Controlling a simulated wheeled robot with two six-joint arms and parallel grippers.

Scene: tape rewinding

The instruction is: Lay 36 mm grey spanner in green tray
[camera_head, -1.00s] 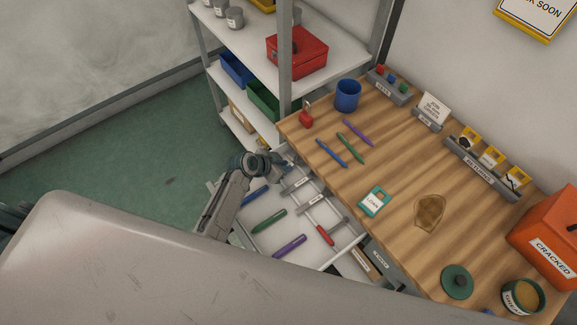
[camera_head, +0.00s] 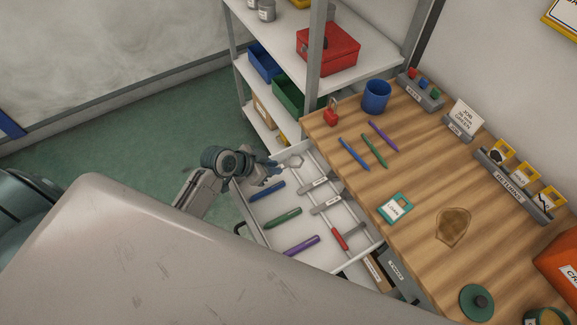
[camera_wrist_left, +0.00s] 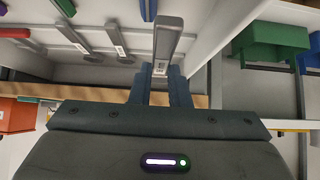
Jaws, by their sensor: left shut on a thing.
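My left gripper (camera_head: 273,167) is shut on a grey spanner (camera_head: 293,160) near the far left corner of the open drawer. In the left wrist view the spanner (camera_wrist_left: 168,38) stands out from between the fingers (camera_wrist_left: 160,84), with a small label near the grip; I cannot read its size. The green tray (camera_head: 289,93) stands on the middle shelf of the rack, beyond the gripper and right of a blue tray. It also shows in the left wrist view (camera_wrist_left: 270,42) at the upper right. My right gripper is not in view.
The drawer holds two more grey spanners (camera_head: 324,204), coloured pens (camera_head: 283,218) and a red-handled tool (camera_head: 339,239). A blue tray (camera_head: 265,61) neighbours the green one. A rack post (camera_head: 315,45) and the shelf above with a red box (camera_head: 328,48) stand close by.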

